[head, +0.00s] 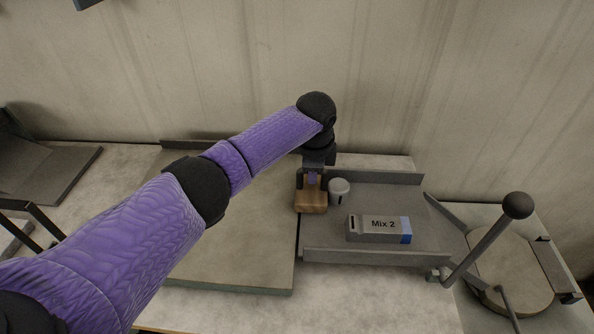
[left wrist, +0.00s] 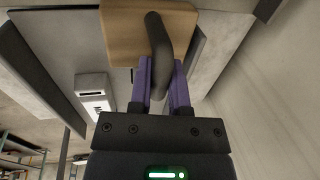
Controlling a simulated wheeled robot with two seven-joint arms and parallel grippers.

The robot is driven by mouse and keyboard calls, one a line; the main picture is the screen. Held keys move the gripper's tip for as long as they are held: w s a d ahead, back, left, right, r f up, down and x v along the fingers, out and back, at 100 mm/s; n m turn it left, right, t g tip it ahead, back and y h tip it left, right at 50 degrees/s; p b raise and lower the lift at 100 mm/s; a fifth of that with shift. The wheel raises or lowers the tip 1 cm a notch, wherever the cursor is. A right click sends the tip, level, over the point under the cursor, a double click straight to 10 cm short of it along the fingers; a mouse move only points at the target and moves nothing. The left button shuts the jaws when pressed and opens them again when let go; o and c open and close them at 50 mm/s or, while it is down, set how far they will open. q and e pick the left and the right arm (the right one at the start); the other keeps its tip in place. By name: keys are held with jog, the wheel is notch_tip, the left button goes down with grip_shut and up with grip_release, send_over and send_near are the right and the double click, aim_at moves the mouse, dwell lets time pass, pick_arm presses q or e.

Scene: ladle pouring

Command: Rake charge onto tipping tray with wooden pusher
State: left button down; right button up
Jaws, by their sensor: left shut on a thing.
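My left gripper (head: 311,178) is shut on the dark handle of the wooden pusher (head: 311,203). In the left wrist view the gripper's purple fingers (left wrist: 161,85) close around that curved handle, with the wooden block (left wrist: 120,35) beyond. The pusher is at the seam between the flat beige board (head: 235,250) and the grey tipping tray (head: 350,256). A grey cylinder (head: 339,188) with a pale top is just right of the pusher; I cannot tell if they touch. A grey box marked "Mix 2" (head: 378,229), blue at one end, lies on the tray. It also shows in the left wrist view (left wrist: 92,86).
The tray has raised front and back walls. Right of it stand a lever with a black ball knob (head: 517,205) and a round beige lid or disc (head: 513,270). A dark tray-like thing (head: 50,170) lies far left. A wall closes the back.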

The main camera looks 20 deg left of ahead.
pick_arm(q)
jog(key=d+b, duration=0.2)
jog(key=w+d+b, duration=0.1)
jog(key=d+b, duration=0.1)
jog(key=w+d+b, duration=0.1)
jog(key=d, duration=0.2)
jog(key=shift+w+d+f+b, duration=0.1)
jog(key=shift+w+f+b, duration=0.2)
jog(key=shift+b, duration=0.1)
jog(key=a+p, duration=0.1)
jog(key=p, duration=0.1)
jog(key=a+r+p, duration=0.1)
jog(key=p, duration=0.1)
jog(key=shift+s+r, duration=0.15)
jog(key=shift+s, duration=0.25)
notch_tip(320, 180, up, 6)
jog(key=p, duration=0.7)
jog(key=shift+s+a+r, duration=0.15)
jog(key=shift+a+r, duration=0.05)
jog(key=shift+a, duration=0.25)
